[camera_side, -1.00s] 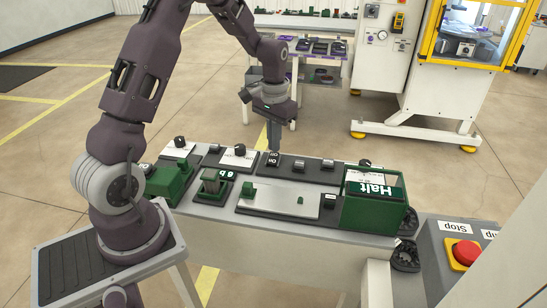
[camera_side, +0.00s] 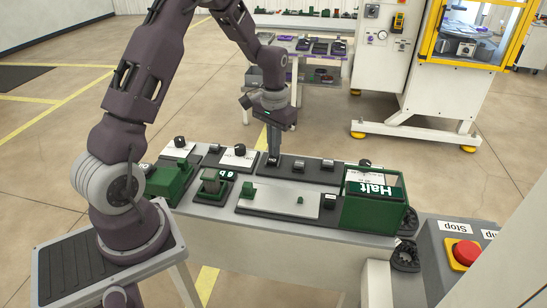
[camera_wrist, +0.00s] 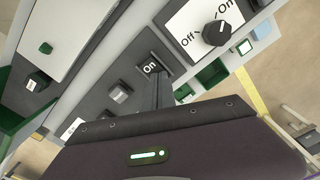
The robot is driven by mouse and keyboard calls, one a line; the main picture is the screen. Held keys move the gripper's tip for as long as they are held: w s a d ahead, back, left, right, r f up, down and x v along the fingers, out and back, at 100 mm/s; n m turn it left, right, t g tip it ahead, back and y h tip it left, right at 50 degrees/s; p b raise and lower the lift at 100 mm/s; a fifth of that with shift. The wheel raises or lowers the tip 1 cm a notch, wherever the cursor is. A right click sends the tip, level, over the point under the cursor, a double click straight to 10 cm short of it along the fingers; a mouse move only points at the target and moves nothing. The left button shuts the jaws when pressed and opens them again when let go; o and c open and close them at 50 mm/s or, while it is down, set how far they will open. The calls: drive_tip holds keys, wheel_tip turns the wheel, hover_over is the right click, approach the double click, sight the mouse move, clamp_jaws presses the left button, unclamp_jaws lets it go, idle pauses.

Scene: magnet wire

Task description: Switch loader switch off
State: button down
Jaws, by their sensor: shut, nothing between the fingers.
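A small dark rocker switch (camera_wrist: 150,67) with a white "On" label shows near the middle of the wrist view. In the side view the same switch (camera_side: 272,162) sits on the dark strip at the back of the bench, largely hidden by my fingers. My gripper (camera_side: 273,154) points down with its fingers shut and empty. In the wrist view my gripper (camera_wrist: 159,78) has its fingertips right at the switch's right edge. They look in contact with it, but I cannot tell how firmly. I see no name on the switch that says loader.
A rotary knob (camera_wrist: 216,33) marked "Off" and "On" stands close to the switch. Another grey switch (camera_wrist: 119,93) lies on its other side. A green "Halt" box (camera_side: 375,205) stands at the bench's right end. A red stop button (camera_side: 466,252) is farther right.

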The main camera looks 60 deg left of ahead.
drive_tip(key=shift+r, duration=3.5)
